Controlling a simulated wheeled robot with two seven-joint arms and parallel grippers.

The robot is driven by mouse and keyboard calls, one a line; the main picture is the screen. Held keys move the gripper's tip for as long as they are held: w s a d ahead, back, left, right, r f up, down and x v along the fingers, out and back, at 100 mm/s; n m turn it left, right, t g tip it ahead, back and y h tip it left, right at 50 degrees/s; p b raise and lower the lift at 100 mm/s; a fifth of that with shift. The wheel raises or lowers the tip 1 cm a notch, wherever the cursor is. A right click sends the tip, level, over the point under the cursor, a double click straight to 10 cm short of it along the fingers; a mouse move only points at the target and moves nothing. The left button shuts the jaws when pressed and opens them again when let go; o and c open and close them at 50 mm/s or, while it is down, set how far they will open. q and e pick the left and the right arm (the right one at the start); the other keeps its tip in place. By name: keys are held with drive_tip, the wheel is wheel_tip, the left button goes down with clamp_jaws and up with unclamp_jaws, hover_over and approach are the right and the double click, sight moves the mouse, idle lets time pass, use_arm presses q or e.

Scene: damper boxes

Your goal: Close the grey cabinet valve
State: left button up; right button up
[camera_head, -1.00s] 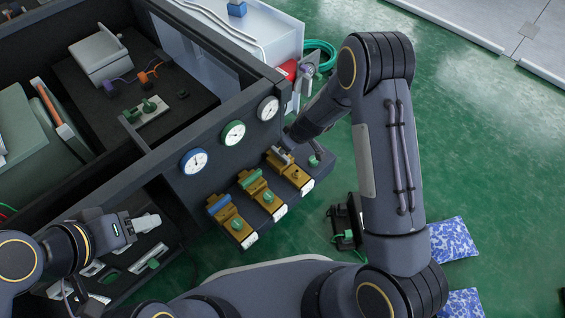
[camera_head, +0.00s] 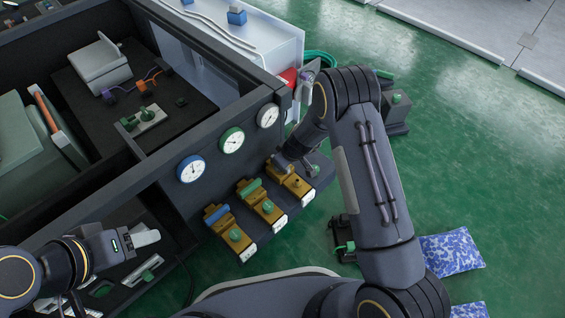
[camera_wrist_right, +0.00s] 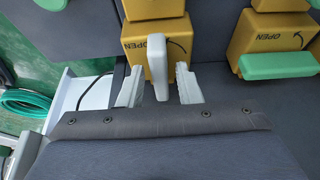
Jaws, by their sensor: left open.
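The grey valve is a brass block (camera_head: 295,182) on the cabinet front, rightmost of three, under the white-rimmed gauge. Its pale grey handle (camera_wrist_right: 157,68) stands lengthwise in the right wrist view, beside an upside-down "OPEN" label and a curved arrow. My right gripper (camera_wrist_right: 160,88) is open, with one finger on each side of the handle and small gaps visible. In the head view, my right gripper (camera_head: 284,164) covers much of that handle. My left gripper (camera_head: 147,238) is open and empty over the lower cabinet at left.
Two more brass valves with a green handle (camera_head: 249,187) and a blue handle (camera_head: 217,214) stand to the left. The green handle (camera_wrist_right: 278,65) lies crosswise in the wrist view. A green hose (camera_head: 321,57) lies behind the cabinet. Blue-white cushions (camera_head: 452,252) lie on the floor at right.

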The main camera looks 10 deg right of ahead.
clamp_jaws()
